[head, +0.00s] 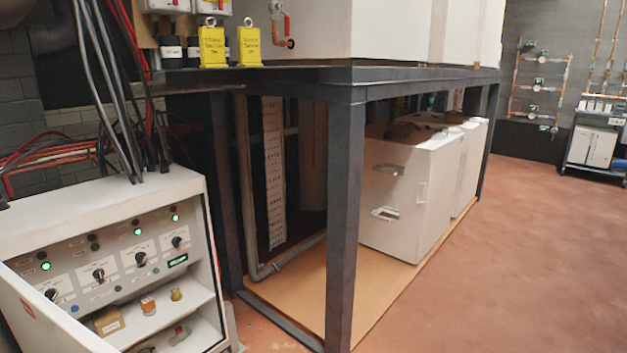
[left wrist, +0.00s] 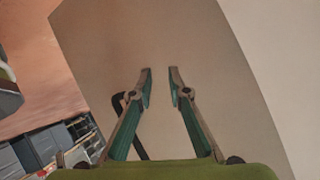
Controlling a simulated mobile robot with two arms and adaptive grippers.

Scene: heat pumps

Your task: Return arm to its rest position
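My left gripper (left wrist: 161,88) shows in the left wrist view with its two green-sided fingers apart and nothing between them. Behind the fingers is a large plain beige surface (left wrist: 150,35); I cannot tell what it belongs to. A dark curved piece (left wrist: 125,108) shows beside the left finger. Neither of my grippers shows in the head view. My right gripper is in no view.
In the head view a white control cabinet (head: 95,215) with knobs and green lamps stands at the left, its door open. A dark metal table frame (head: 345,220) stands in the middle, with white boxes (head: 400,200) under it. Reddish floor (head: 500,250) at right is clear.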

